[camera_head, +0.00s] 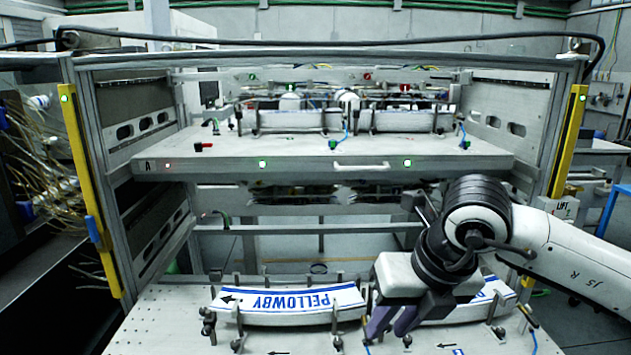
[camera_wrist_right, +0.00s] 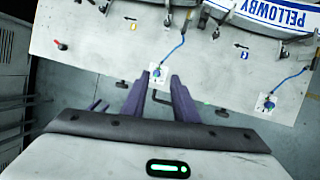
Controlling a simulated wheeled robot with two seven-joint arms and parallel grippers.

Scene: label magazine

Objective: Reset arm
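My right arm comes in from the right in the head view. Its gripper (camera_head: 394,322) points down over the front of the lower shelf (camera_head: 150,318), beside the label stacks. A curved white label stack with blue "PELLOWBY" print (camera_head: 290,300) sits in a holder left of the gripper. A second stack (camera_head: 490,292) is partly hidden behind the gripper. My left gripper is not in view.
The upper shelf (camera_head: 300,150) holds more label holders and has a front handle (camera_head: 361,166). Yellow posts (camera_head: 92,190) (camera_head: 567,142) flank the frame. Blue-cabled sensors (camera_wrist_right: 158,72) and small clamps stand along the lower shelf. Open space lies between the shelves.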

